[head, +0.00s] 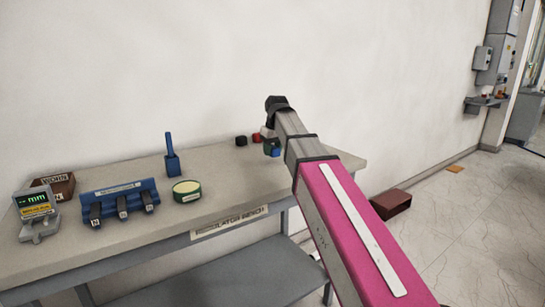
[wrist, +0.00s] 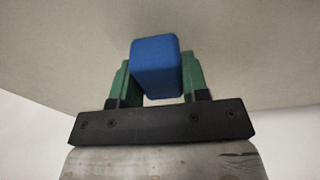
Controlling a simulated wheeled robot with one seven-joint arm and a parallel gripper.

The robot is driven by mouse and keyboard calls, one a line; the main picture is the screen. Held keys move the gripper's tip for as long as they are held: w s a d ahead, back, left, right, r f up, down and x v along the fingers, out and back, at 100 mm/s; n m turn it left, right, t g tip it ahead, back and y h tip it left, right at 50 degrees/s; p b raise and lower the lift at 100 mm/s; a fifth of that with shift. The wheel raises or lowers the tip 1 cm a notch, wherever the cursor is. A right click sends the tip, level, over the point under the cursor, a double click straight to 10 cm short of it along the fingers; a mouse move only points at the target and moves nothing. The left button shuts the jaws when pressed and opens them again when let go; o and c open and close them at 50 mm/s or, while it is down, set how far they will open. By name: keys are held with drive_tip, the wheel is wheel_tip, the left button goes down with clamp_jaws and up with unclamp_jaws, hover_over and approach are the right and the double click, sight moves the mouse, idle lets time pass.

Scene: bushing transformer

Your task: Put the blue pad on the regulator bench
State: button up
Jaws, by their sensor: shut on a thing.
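The blue pad (wrist: 155,68) is a rounded blue block between the green fingers of my gripper (wrist: 158,85) in the wrist view. My gripper (head: 271,148) is shut on it. In the head view the pad shows as a small blue patch (head: 275,154) at the fingertips, over the right part of the regulator bench (head: 225,178). The bench has a grey-beige top and a name label on its front edge. I cannot tell whether the pad touches the top. My arm hides part of the bench's right end.
Black (head: 241,141) and red (head: 256,137) small items stand close behind my gripper. A green-rimmed round tin (head: 187,190), a blue upright tool (head: 171,158), a blue rack (head: 120,202), a brown box (head: 54,187) and a meter (head: 37,216) stand left. Bench top between is clear.

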sight(273, 156)
drive_tip(key=shift+f, duration=1.4)
drive_tip(key=shift+f, duration=0.15)
drive_tip(key=o, duration=0.8)
drive_tip(key=r, duration=0.4)
drive_tip(key=s+r, duration=0.1)
drive_tip(key=r, duration=0.3)
drive_tip(key=d+r, duration=0.1)
drive_tip(key=r, duration=0.3)
drive_tip(key=shift+s+r, duration=0.1)
drive_tip(key=shift+s, duration=0.15)
